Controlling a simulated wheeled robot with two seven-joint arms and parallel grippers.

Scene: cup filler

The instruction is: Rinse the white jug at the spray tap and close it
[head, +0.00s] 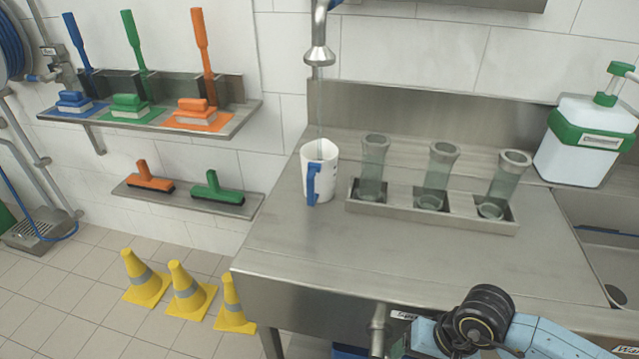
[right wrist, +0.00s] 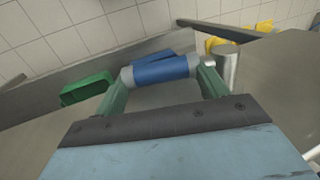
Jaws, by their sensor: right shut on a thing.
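The white jug (head: 318,172) with a blue handle stands upright on the steel counter, directly below the spray tap (head: 319,52). A thin water stream (head: 320,105) runs from the tap down into the jug's open top. In the right wrist view my right gripper (right wrist: 162,72) has its green fingers shut on a blue cylindrical handle (right wrist: 160,69), with a metal post (right wrist: 227,66) beside it. In the head view my right arm comes in at the bottom right; its fingertips are not clearly seen there. My left gripper is not in view.
A steel rack (head: 432,218) with several clear tubes stands right of the jug. A white and green canister (head: 577,155) is at the back right, beside a sink (head: 610,238). Yellow cones (head: 187,290) stand on the floor at left. The counter front (head: 400,265) is clear.

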